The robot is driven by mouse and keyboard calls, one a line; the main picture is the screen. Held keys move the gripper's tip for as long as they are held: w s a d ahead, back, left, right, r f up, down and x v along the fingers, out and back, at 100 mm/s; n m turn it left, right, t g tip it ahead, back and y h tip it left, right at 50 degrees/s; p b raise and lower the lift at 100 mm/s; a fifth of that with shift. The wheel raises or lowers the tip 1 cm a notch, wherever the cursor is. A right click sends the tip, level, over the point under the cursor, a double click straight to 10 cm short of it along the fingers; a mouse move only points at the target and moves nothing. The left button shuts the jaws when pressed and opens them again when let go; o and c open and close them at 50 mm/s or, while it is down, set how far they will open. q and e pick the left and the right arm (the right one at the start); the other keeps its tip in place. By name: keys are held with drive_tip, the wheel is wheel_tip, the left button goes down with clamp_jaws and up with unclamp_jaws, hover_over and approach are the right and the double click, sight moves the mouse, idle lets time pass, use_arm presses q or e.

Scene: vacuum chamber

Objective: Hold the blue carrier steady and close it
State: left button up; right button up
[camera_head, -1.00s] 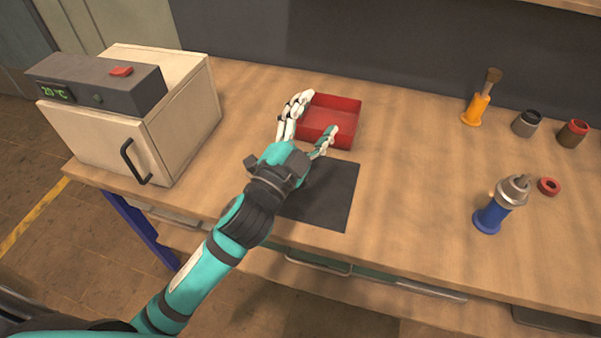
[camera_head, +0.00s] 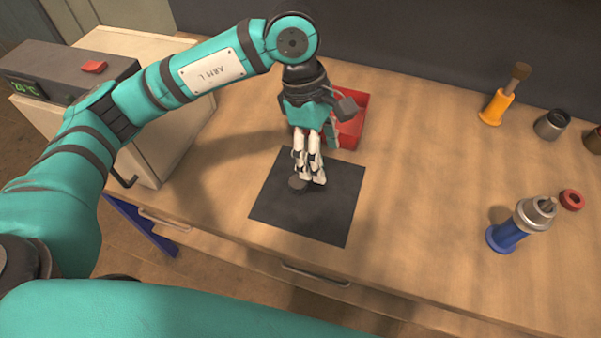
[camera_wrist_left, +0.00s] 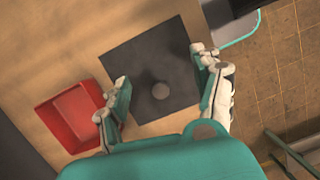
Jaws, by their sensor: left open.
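The blue carrier (camera_head: 505,237) stands upright on the right of the bench in the head view, with a silver-grey top (camera_head: 535,212) and something sticking up from it. A red ring-like cap (camera_head: 571,199) lies behind it to the right. My left gripper (camera_head: 310,182) points down over the dark mat, well left of the carrier. My right gripper is out of view.
The dark mat (camera_head: 335,222) lies mid-bench, with a red tray (camera_head: 354,112) behind it, partly hidden by my arm. A cream oven-like box (camera_head: 165,140) stands left. An orange holder (camera_head: 495,106) and dark-topped cans (camera_head: 550,125) stand back right. The bench between mat and carrier is clear.

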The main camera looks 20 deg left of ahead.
use_arm(q)
drive_tip(key=w+a+r+t+y, duration=0.1)
drive_tip(key=w+a+y, duration=0.1)
drive_tip(key=a, duration=0.4)
drive_tip(key=shift+w+r+y, duration=0.2)
drive_tip(key=shift+w+y, duration=0.2)
drive_tip(key=shift+w, duration=0.1)
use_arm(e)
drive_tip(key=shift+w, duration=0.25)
use_arm(q)
drive_tip(key=p, duration=0.2)
hover_over(298, 181)
drive_tip(key=f, duration=1.2)
drive_tip(key=shift+s+a+f, duration=0.15)
drive_tip(key=shift+s+a, duration=0.05)
drive_tip(key=shift+s, duration=0.05)
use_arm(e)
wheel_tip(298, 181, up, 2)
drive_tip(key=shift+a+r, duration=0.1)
use_arm(q)
drive_tip(key=shift+f, duration=0.1)
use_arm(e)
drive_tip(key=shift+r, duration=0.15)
